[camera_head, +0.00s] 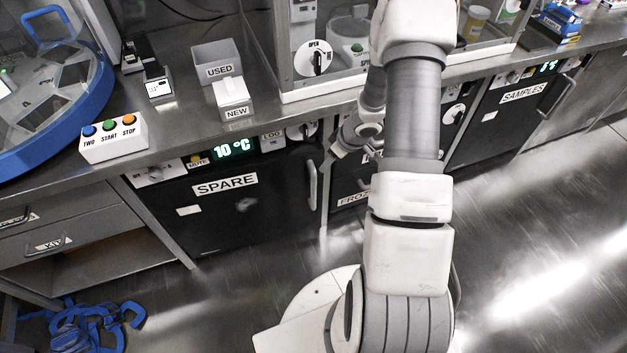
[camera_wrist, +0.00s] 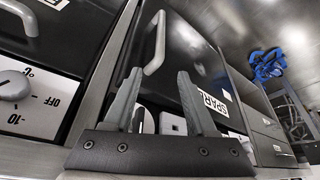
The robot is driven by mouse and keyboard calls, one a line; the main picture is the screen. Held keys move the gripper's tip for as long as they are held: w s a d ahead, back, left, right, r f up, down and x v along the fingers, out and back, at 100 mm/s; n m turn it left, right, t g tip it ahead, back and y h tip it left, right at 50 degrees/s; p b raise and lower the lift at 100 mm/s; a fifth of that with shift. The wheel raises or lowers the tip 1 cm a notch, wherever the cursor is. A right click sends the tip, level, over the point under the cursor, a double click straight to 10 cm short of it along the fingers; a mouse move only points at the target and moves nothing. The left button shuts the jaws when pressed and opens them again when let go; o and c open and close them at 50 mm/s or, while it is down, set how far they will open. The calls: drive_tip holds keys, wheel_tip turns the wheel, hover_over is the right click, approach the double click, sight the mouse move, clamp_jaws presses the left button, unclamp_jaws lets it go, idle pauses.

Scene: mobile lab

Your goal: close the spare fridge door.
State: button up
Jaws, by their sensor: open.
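The spare fridge door (camera_head: 245,207) is a black panel with a SPARE label under the counter, below a green 10 °C display (camera_head: 235,148). Its upright grey handle (camera_head: 312,185) is near its right edge. The door looks nearly flush with the front; I cannot tell whether a small gap remains. In the wrist view the door (camera_wrist: 190,50) lies beyond my gripper (camera_wrist: 160,75), with its handle (camera_wrist: 155,45) above the fingertips. My fingers are spread and empty. In the head view my gripper (camera_head: 330,160) is near the handle, partly hidden by my arm.
Drawers (camera_head: 60,233) and an open shelf are left of the fridge, another black fridge (camera_head: 350,190) is right. A control box (camera_head: 114,138) and small bins (camera_head: 216,62) stand on the counter. Blue straps (camera_head: 85,328) lie on the floor. The floor at right is clear.

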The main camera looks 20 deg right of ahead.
sight(313, 181)
drive_tip(key=b+x, duration=0.8)
drive_tip(key=x, duration=0.9)
drive_tip(key=shift+c, duration=0.4)
clamp_jaws()
idle(0.5)
